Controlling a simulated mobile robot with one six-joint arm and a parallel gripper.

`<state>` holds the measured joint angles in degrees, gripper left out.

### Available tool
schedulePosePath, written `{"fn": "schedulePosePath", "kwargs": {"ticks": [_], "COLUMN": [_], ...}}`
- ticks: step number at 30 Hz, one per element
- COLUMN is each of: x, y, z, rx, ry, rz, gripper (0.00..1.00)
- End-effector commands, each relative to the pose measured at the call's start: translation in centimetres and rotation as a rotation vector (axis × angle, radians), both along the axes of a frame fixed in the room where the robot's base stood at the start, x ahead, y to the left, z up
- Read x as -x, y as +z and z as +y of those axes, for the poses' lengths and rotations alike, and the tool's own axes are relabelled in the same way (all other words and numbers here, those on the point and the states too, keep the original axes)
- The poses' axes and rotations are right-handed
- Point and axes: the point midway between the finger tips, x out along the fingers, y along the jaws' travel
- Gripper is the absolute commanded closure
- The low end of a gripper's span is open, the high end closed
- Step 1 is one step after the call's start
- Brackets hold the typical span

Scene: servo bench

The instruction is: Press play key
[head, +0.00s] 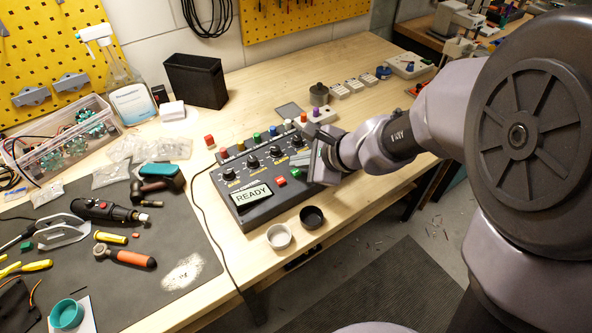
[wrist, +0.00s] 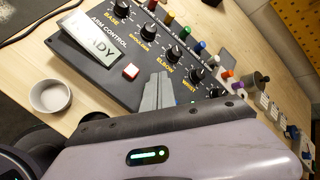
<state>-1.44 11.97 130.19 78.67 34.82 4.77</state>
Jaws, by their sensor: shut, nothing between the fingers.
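The dark control box (head: 250,217) stands on the wooden bench, with a lit display (head: 253,196) reading READY. A red key (head: 281,181) and a green key (head: 295,172) sit on its panel right of the display. No play mark is legible on either. In the wrist view the red key (wrist: 130,71) is left of my fingers, and the green key is hidden. My gripper (head: 288,159) is shut and empty, over the right part of the panel near the green key. Its grey fingers also show in the wrist view (wrist: 160,84). I cannot tell whether they touch the panel.
Several black knobs (head: 252,161) and coloured pegs (head: 256,137) line the box's back. A white cup (head: 279,237) and a black cup (head: 312,217) stand in front. A dark mat with tools (head: 150,285) lies left. The bench behind the box is partly clear.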

Motion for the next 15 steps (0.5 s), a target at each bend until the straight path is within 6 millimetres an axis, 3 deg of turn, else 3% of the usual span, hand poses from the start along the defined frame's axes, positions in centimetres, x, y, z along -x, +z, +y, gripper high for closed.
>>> {"fn": "schedulePosePath", "kwargs": {"ticks": [15], "x": [0.00], "y": [-0.97], "z": [0.00], "rx": [0.000], "ry": [0.000], "rz": [0.000], "gripper": [1.00]}}
